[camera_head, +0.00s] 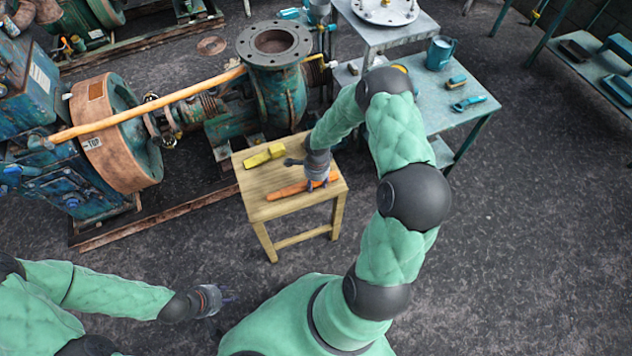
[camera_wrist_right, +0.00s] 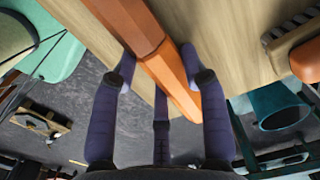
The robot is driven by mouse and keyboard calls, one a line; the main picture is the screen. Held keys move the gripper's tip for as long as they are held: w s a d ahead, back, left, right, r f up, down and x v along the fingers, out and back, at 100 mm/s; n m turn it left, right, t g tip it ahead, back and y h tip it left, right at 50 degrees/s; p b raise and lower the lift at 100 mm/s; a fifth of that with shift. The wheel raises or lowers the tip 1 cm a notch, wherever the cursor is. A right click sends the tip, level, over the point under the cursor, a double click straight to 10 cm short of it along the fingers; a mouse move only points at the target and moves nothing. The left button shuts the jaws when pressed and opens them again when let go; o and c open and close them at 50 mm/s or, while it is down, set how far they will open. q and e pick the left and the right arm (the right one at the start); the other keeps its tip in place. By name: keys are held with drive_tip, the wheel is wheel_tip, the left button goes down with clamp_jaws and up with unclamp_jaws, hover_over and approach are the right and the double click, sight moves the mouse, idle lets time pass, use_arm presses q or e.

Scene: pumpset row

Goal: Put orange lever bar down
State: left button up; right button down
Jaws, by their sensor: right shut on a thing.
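The orange lever bar (camera_head: 287,191) is over the top of a small wooden stool (camera_head: 262,209), on its near side. It lies level along the top; I cannot tell whether it touches the wood. My right gripper (camera_head: 319,184) comes down from above and is shut on the bar near its right end. In the right wrist view the bar (camera_wrist_right: 150,48) runs between the fingers of the right gripper (camera_wrist_right: 160,62), with the wooden top behind it. My left gripper (camera_head: 226,298) is empty, low over the floor, with its fingers apart.
A yellow piece (camera_head: 263,156) lies on the stool behind the bar. The rusty pump set (camera_head: 275,90) stands behind the stool, with a long orange pipe (camera_head: 150,105) across it. A metal table (camera_head: 440,118) with a teal mug (camera_head: 440,53) is at right. Floor in front is clear.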

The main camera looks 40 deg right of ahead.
drive_tip(key=c, duration=0.6)
unclamp_jaws()
drive_tip(key=shift+c, duration=0.2)
drive_tip(key=shift+r+p, duration=0.25)
drive_tip(key=shift+p, duration=0.15)
wheel_tip(320, 180, up, 12)
drive_tip(key=p, duration=0.4)
drive_tip(key=s+a+f+n+y, duration=0.25)
drive_tip(key=a+n, duration=0.25)
drive_tip(key=a, duration=0.3)
drive_tip(key=s+a+f+n+y, duration=0.15)
drive_tip(key=a+f+n, duration=0.25)
drive_tip(key=a, duration=0.4)
drive_tip(key=s+a+f+n, duration=0.2)
drive_tip(key=s+a+n, duration=0.7)
drive_tip(key=n, duration=0.1)
drive_tip(key=shift+s+f, duration=0.3)
drive_tip(key=shift+f, duration=0.1)
